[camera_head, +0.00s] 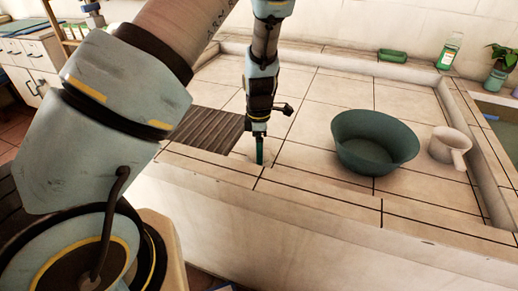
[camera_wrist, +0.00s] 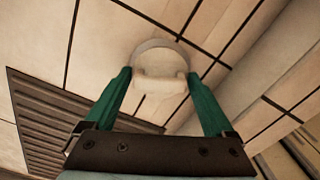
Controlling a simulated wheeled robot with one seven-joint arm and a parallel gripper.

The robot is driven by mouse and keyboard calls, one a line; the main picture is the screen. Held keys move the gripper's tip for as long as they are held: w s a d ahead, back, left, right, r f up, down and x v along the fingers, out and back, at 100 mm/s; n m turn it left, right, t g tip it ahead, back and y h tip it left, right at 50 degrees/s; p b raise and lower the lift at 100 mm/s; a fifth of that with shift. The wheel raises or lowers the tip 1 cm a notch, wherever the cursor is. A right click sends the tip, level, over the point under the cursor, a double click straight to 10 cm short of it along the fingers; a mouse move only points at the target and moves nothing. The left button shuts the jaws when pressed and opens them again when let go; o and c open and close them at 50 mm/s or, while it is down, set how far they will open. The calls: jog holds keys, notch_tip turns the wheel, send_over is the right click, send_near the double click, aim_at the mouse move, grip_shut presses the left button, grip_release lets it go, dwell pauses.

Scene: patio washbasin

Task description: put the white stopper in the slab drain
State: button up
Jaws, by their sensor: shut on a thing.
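The white stopper (camera_wrist: 160,82) shows in the wrist view as a pale round disc with a raised block-like grip. My gripper (camera_wrist: 159,76) has its two green fingers on either side of that grip and is shut on it. In the head view my gripper (camera_head: 260,163) points straight down, low over the tiled slab (camera_head: 310,108) near its front edge. I cannot make out the stopper in the head view. No drain opening shows in either view, and I cannot tell whether the stopper touches the slab.
A dark ribbed board (camera_head: 208,129) lies just left of my gripper. A green basin (camera_head: 375,143) and a pale mug (camera_head: 449,147) stand to the right. A green soap dish (camera_head: 392,56) and a bottle (camera_head: 450,51) are at the back. The slab behind my gripper is clear.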

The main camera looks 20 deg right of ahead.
jog(key=shift+f+b, duration=0.35)
jog(key=shift+f, duration=0.2)
jog(key=o, duration=1.2)
jog(key=shift+r, duration=0.1)
notch_tip(320, 180, up, 11)
jog(key=p, duration=1)
